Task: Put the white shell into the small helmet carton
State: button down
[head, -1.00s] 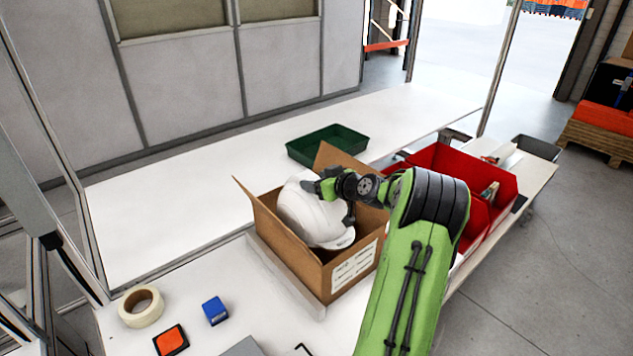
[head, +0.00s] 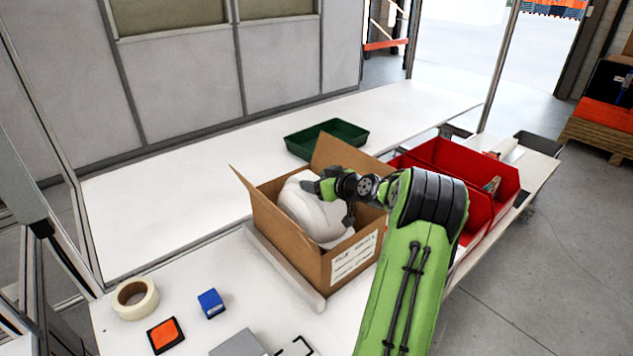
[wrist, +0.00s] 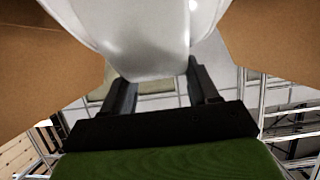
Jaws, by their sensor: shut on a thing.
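The white shell (head: 312,212) sits inside the open small helmet carton (head: 349,264), mostly below its rim in the head view. The carton is brown cardboard with its flaps up and a white label on the near right side. Brown carton walls (wrist: 45,55) show on both sides there. The shell's underside and the carton floor are hidden.
A green tray (head: 296,147) stands behind the carton. Red bins (head: 449,170) stand to the right, close to my arm. A tape roll (head: 135,298), a blue block (head: 211,303) and an orange-and-black pad (head: 166,335) lie at front left. The white table (head: 165,215) is clear on the left.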

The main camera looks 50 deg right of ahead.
jog(key=shift+s+d+f+b, duration=0.1)
jog(key=shift+s+f+b, duration=0.1)
jog(key=shift+f+b, duration=0.4)
jog(key=shift+s+d+f+b, duration=0.1)
jog(key=shift+s+f+b, duration=0.05)
jog(key=shift+f+b, duration=0.4)
jog(key=shift+c, duration=1)
grip_release()
jog(key=shift+f, duration=0.1)
